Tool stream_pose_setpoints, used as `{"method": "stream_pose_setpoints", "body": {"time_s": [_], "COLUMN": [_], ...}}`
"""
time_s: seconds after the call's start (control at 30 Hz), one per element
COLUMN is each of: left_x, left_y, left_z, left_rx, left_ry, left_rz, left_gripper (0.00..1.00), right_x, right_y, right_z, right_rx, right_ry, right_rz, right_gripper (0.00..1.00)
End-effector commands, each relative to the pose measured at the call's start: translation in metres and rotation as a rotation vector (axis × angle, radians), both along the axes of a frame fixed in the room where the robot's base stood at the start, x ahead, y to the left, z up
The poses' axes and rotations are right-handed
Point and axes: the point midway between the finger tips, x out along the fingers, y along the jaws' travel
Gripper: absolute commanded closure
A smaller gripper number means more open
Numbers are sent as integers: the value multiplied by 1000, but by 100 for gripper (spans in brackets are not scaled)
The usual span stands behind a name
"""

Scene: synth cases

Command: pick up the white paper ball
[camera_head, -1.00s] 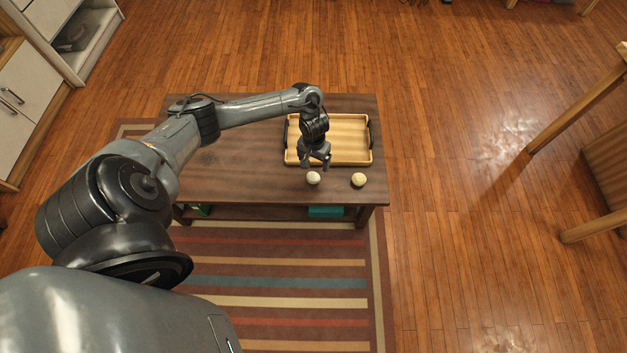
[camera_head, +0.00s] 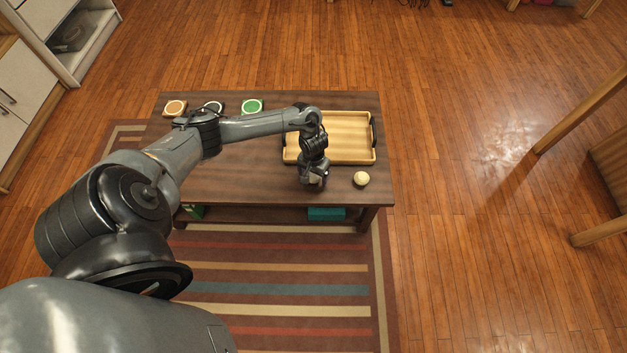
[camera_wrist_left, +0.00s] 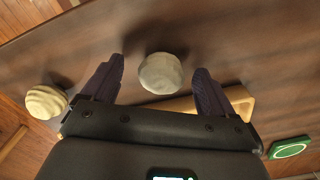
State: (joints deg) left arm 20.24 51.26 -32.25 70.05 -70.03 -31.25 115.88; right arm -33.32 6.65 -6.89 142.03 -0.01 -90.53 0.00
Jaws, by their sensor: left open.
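The white paper ball (camera_wrist_left: 161,73) sits on the dark wooden table between the two fingers of my left gripper (camera_wrist_left: 159,66) in the left wrist view. A gap shows on each side of it. My left gripper (camera_head: 314,182) is open and points down near the table's front edge. It hides the ball in the head view. A second, pale yellow ball (camera_head: 361,179) stands to the right of the gripper. It also shows at the left of the left wrist view (camera_wrist_left: 45,102). My right gripper is in neither view.
A light wooden tray (camera_head: 350,160) with dark handles lies just behind the gripper. An orange coaster (camera_head: 175,108), a white-ringed coaster (camera_head: 213,106) and a green coaster (camera_head: 252,106) lie along the table's back left. The table's left front is clear.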

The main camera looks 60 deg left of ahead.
Motion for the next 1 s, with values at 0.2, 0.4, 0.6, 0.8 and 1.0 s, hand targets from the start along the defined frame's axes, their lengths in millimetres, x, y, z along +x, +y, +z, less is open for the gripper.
{"method": "stream_pose_setpoints", "body": {"time_s": [0.2, 0.4, 0.6, 0.8, 1.0], "left_x": [1, 0, 0, 0, 0], "left_y": [0, 0, 0, 0, 0], "left_z": [-1, -2, -2, -2, -1], "left_rx": [0, 0, 1, 1, 1], "left_ry": [-1, -1, -1, -1, -1], "left_rz": [0, 0, 0, 0, 0], "left_gripper": [13, 38, 68, 70, 71], "right_x": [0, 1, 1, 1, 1], "right_y": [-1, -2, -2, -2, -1], "right_z": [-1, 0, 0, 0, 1], "right_rx": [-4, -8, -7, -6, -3], "right_ry": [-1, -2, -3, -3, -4], "right_rz": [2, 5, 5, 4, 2], "right_gripper": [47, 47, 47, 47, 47]}}
